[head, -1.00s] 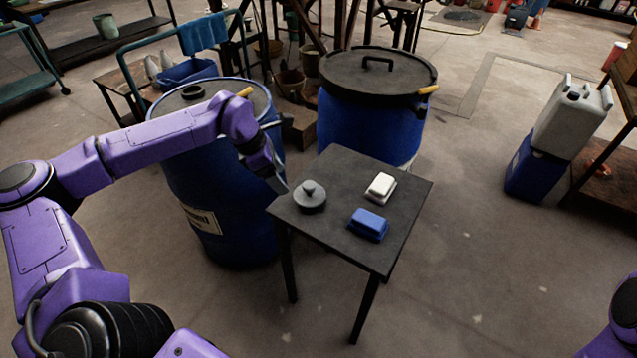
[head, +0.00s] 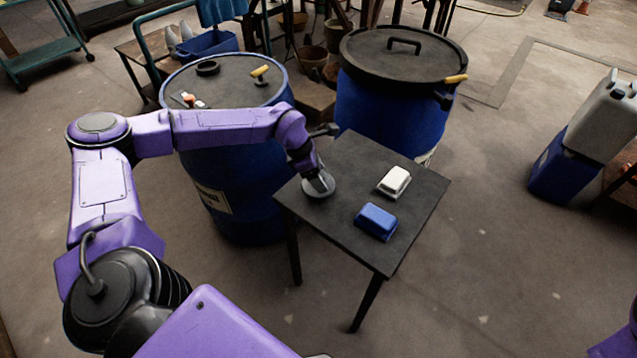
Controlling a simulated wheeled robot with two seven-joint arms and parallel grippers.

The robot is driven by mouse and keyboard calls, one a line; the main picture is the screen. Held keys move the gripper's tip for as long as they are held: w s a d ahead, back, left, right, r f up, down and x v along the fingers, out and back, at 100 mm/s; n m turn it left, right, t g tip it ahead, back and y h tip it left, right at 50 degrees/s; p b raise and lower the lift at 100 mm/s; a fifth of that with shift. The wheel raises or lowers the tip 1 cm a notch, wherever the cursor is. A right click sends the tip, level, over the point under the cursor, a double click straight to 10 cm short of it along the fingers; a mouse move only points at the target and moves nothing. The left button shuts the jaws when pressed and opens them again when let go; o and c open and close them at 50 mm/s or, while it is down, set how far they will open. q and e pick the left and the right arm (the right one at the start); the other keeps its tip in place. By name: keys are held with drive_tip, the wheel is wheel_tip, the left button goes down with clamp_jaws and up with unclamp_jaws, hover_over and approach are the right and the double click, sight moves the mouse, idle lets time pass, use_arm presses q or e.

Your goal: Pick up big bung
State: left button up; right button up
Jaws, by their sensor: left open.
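The big bung (head: 322,189) is a grey round plug with a knob on top. It sits near the left corner of the small dark table (head: 350,217). My left gripper (head: 318,183) is right over the bung, around or just above its knob, and hides most of it. The jaws are open; whether they touch the knob cannot be seen. My right gripper is out of view; only a bit of purple arm shows at the lower right edge.
A white block (head: 394,181) and a blue block (head: 376,222) lie on the table right of the bung. Two blue vats stand behind: one with an open-topped bung hole (head: 208,69), one with a dark handled lid (head: 403,57). Jerrycans (head: 603,115) stand at the right.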

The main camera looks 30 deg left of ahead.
use_arm(q)
drive_tip(key=c, duration=1.2)
drive_tip(key=shift+o, duration=0.2)
